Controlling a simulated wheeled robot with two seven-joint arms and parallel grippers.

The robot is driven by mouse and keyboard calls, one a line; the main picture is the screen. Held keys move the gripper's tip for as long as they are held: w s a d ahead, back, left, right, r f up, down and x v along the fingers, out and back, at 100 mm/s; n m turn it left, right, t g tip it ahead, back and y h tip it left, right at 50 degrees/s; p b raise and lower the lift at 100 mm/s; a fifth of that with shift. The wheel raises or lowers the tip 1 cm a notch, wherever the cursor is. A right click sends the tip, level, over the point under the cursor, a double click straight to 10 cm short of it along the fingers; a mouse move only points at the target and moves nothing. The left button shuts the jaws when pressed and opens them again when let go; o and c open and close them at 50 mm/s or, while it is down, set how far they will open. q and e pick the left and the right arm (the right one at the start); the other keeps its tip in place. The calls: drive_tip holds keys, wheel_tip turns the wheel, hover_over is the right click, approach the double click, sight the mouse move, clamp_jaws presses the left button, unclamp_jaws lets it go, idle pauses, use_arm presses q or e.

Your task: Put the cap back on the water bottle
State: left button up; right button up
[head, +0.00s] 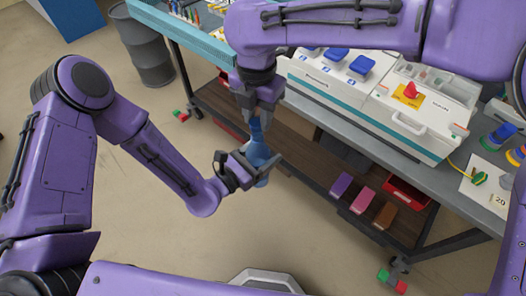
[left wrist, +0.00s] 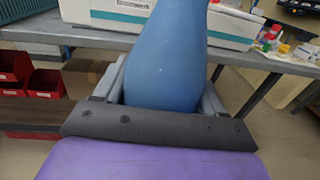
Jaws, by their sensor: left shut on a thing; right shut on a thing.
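The blue water bottle (head: 257,152) is held in the air in front of the workbench, roughly upright. My left gripper (head: 256,166) is shut around its body, and the bottle's lower end shows below the fingers. In the left wrist view the bottle (left wrist: 170,60) fills the middle between the grey fingers, and its top is out of frame. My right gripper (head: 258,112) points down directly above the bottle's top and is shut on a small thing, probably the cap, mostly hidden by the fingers. I cannot tell whether the cap touches the bottle's neck.
The grey workbench (head: 455,180) carries white socket boxes (head: 340,82) and a teal tray (head: 190,35). Its lower shelf holds a red bin (head: 405,192) and coloured blocks (head: 362,200). A grey barrel (head: 146,50) stands behind. The floor at left is mostly clear.

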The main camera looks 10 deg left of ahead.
drive_tip(key=shift+f, duration=0.35)
idle(0.6)
drive_tip(key=shift+f, duration=0.85)
drive_tip(key=shift+f, duration=0.55)
use_arm(q)
clamp_jaws()
use_arm(e)
drive_tip(key=m, duration=1.1)
drive_tip(key=shift+s+d+m, duration=0.15)
drive_tip(key=shift+m, duration=1.15)
